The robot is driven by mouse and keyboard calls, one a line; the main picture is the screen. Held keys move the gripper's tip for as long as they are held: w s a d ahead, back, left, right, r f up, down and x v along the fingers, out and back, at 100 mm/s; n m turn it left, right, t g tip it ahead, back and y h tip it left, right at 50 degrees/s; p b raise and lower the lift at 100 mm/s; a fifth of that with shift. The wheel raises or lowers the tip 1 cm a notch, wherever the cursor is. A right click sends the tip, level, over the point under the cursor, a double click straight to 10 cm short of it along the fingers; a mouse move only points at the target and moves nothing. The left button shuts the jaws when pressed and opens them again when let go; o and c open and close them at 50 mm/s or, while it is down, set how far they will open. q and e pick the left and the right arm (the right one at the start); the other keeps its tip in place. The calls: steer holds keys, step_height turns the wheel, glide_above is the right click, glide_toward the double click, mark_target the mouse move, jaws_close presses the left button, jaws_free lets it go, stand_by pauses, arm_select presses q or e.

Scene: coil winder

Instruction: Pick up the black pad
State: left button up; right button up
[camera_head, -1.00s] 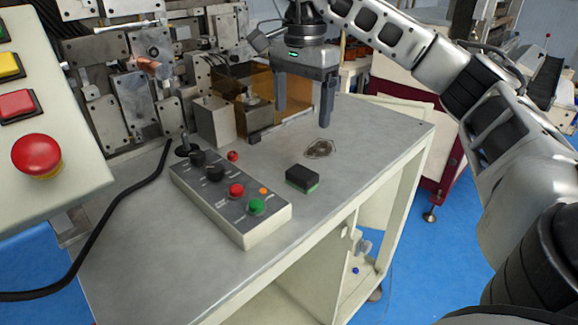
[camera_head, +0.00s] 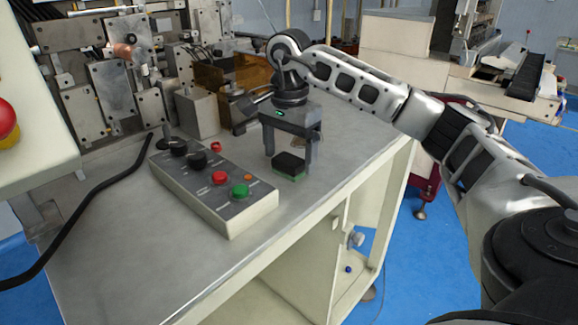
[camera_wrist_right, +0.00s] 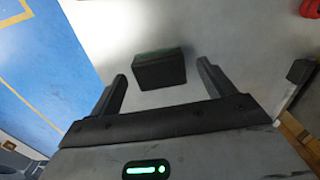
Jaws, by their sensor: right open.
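The black pad (camera_head: 289,165) is a small block with a black top and a green lower layer. It lies on the grey metal table (camera_head: 215,265), to the right of the control box. My right gripper (camera_head: 289,165) is open and points down at the pad, with a finger on either side of it in the head view. In the right wrist view the pad (camera_wrist_right: 159,69) sits between and slightly beyond the two open fingertips (camera_wrist_right: 160,72), with visible gaps on both sides. My left gripper is not in view.
A control box (camera_head: 213,188) with red and green buttons and black knobs stands just left of the pad. A grey block (camera_head: 197,113) and an amber guard (camera_head: 250,72) stand behind. A black cable (camera_head: 90,205) runs along the left. The table's front area is clear.

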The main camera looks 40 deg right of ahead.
steer(key=shift+f, duration=0.85)
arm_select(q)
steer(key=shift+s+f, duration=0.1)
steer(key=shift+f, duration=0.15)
arm_select(e)
steer(key=c, duration=1.1)
steer(key=shift+o, duration=0.2)
steer(key=shift+r, duration=0.1)
